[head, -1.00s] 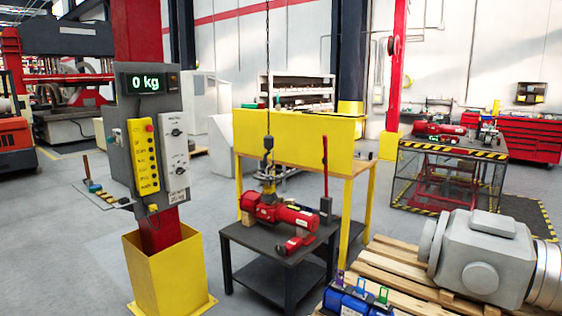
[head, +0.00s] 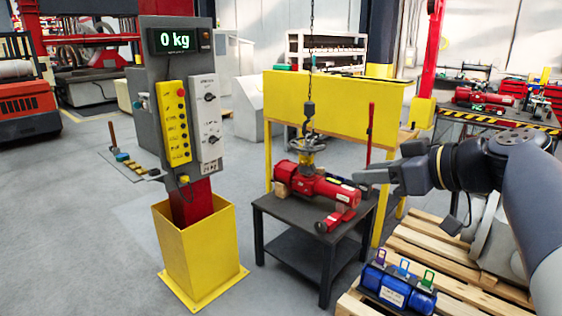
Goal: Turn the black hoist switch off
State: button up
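A grey control post (head: 150,85) stands at the left with a 0 kg display (head: 175,41). On its right side is a white switch box (head: 207,118) with two black rotary knobs, an upper knob (head: 209,97) and a lower knob (head: 213,139). Their labels are too small to read, so I cannot tell which one is the hoist switch or its setting. My gripper (head: 372,178) is at the right, well apart from the box, pointing left. It appears in front of the red actuator's right side. Its finger gap is not clear.
A yellow button panel (head: 175,122) sits beside the white box. A yellow base (head: 195,250) surrounds the post's foot. A dark table (head: 280,214) carries the red actuator (head: 318,184) under a hanging chain (head: 311,75). A pallet (head: 450,262) with blue locks is at lower right.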

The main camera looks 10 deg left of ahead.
aim_at(209, 97)
jog(key=i+j+u, duration=0.5)
jog(key=i+u, duration=0.2)
jog(key=i, duration=0.2)
jog(key=i+u, duration=0.35)
jog(key=i, duration=0.15)
jog(key=i+z, duration=0.2)
jog(key=i, duration=0.25)
jog(key=i+j+z, duration=0.25)
jog(key=i, duration=0.2)
jog(key=i+j+z, duration=0.2)
jog(key=i, duration=0.2)
jog(key=i+j+z, duration=0.25)
jog(key=i, duration=0.15)
